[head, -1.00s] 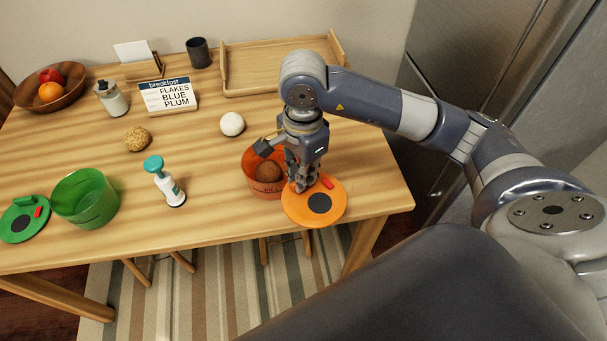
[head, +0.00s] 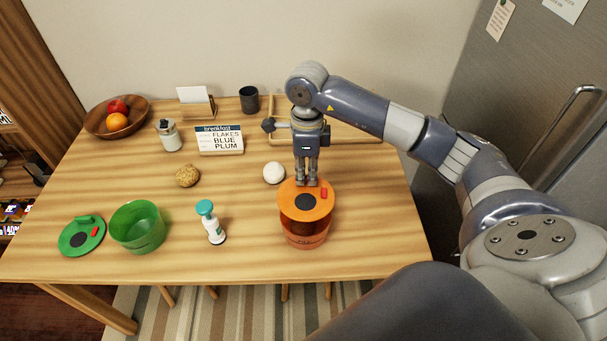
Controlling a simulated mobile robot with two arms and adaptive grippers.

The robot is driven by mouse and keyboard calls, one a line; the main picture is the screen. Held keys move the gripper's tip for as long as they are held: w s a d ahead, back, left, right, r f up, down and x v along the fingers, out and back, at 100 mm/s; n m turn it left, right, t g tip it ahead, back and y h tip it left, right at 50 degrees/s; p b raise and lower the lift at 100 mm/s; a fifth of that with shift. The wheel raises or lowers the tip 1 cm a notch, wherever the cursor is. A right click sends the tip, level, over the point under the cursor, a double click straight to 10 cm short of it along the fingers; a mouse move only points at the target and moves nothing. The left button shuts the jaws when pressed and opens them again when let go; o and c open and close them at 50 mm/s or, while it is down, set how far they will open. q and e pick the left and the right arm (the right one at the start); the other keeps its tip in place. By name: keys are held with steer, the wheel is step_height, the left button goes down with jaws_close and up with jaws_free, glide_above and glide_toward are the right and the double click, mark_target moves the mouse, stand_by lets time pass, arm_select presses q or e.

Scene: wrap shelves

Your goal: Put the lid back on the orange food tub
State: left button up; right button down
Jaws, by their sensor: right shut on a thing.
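The orange food tub (head: 306,241) stands on the table near its front edge. The orange lid (head: 290,208), with a dark round patch and a red tab, is above the tub's mouth and hides most of it. A dark gap shows between the lid and the tub's rim, so the lid is not seated. My right gripper (head: 306,183) points down at the lid's far edge and is shut on the lid. The tub's contents are hidden. My left gripper is not in view.
A green tub (head: 138,228) and its green lid (head: 81,237) are at the left front. A white ball (head: 274,173) and a brown lumpy ball (head: 187,176) lie behind. A breakfast sign (head: 220,141) stands further back.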

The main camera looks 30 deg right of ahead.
steer(key=shift+f+b, duration=1.1)
steer(key=shift+f, duration=0.9)
steer(key=shift+f+b, duration=0.85)
steer(key=shift+f, duration=0.15)
steer(key=shift+f+b, duration=0.15)
steer(key=shift+b, duration=0.5)
stand_by(0.4)
steer(key=c, duration=1.1)
jaws_free()
